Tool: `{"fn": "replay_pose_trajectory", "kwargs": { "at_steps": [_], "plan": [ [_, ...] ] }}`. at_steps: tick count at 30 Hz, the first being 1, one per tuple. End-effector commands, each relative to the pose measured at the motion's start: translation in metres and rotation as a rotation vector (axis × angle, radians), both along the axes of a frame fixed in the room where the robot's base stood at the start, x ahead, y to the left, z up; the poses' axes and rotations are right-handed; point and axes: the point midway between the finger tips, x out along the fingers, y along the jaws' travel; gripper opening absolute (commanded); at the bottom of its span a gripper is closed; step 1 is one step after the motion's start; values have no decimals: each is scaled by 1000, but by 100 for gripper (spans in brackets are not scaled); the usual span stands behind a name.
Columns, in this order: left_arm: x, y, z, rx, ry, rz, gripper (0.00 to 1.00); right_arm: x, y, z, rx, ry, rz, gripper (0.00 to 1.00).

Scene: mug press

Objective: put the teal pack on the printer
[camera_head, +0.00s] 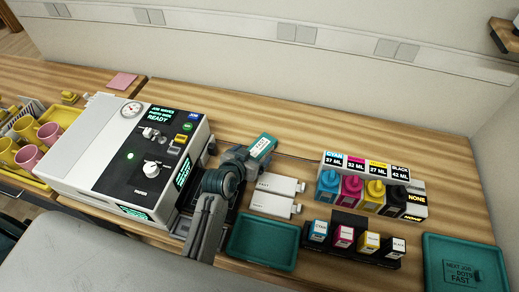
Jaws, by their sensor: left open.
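The teal pack (264,145) has a teal body with a pale label that seems to read "FAST". It lies at the back of the table, right of the white machine, above two white packs. My left gripper (246,156) is open at the pack's near left end. I cannot tell whether its fingers touch the pack. The arm hides part of what lies beneath. The printer is probably the white unit (417,186) at the right, with cyan, magenta, yellow and black ink tanks and a level display. My right gripper does not show.
A large white press (100,140) with a control panel fills the left. Two white packs (280,183) lie beside the arm. An empty teal tray (263,241), a dark rack (350,250) of small ink boxes and another teal tray (463,265) stand in front.

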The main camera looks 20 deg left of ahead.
Motion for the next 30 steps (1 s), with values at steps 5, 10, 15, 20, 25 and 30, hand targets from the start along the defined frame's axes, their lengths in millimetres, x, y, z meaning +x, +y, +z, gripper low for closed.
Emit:
{"fn": "replay_pose_trajectory", "kwargs": {
  "at_steps": [5,10,15,20,25,30],
  "plan": [
    [14,-1,-4,2,1,-1,86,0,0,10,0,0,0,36],
    [34,-3,-16,2,1,0,86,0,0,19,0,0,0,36],
    [45,-6,-24,2,0,1,86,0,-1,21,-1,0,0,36],
    [46,-6,-26,2,0,1,86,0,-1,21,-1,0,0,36],
    [46,-6,-26,2,0,1,70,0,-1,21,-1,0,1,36],
    [45,-6,-26,2,1,1,37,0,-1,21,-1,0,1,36]
  ]
}}
